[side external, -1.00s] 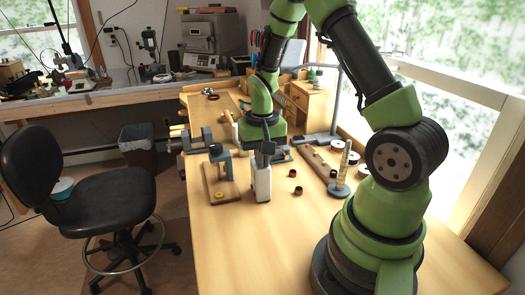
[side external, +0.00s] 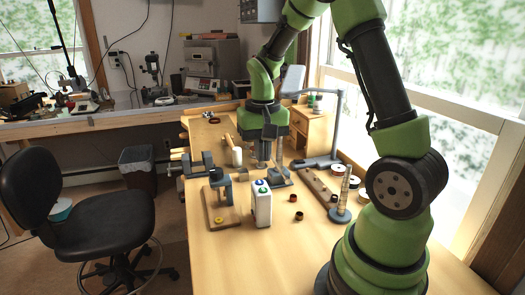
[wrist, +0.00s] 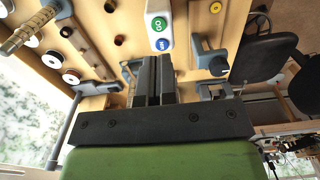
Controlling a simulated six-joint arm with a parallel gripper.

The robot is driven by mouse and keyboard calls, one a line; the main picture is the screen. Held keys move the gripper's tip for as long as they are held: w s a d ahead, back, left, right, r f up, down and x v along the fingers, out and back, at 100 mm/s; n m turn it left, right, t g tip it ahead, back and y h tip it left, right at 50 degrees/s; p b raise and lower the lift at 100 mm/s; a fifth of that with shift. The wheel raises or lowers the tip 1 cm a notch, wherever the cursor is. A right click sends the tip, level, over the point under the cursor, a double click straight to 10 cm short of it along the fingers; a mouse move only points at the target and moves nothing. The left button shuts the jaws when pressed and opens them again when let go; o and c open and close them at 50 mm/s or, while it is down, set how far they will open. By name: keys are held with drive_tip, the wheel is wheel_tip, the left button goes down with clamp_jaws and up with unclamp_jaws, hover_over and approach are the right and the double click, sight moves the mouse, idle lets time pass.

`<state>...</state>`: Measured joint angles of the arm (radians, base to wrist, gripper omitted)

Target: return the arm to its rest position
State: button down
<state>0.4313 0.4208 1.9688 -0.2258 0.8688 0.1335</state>
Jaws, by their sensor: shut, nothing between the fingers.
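My green arm's dark gripper (side external: 264,158) hangs over the wooden workbench (side external: 215,270), fingers pointing down. Its two fingers are closed together with nothing between them, as the wrist view also shows (wrist: 153,64). A white box (side external: 261,208) with a green and a blue button on top stands upright on the bench, nearer the side camera than the gripper. In the wrist view the box (wrist: 153,8) appears just beyond the fingertips, its button face uncovered. The gripper looks clear of the box.
A small wooden stand with a clamp (side external: 218,200) is left of the box. Small dark rings (side external: 296,215), a ringed post (side external: 343,200), a wooden rack (side external: 315,186) and a grey lamp (side external: 335,120) are to the right. The bench front is clear.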

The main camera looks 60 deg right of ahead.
drive_tip(key=shift+a+r, duration=0.1)
drive_tip(key=s+a+r+n+t+y, duration=0.2)
drive_tip(key=s+a+r+n+t, duration=0.3)
drive_tip(key=s+a+r, duration=0.6)
drive_tip(key=a+r+t, duration=0.2)
drive_tip(key=a, duration=0.1)
drive_tip(key=shift+s+a, duration=0.25)
drive_tip(key=shift+s, duration=0.05)
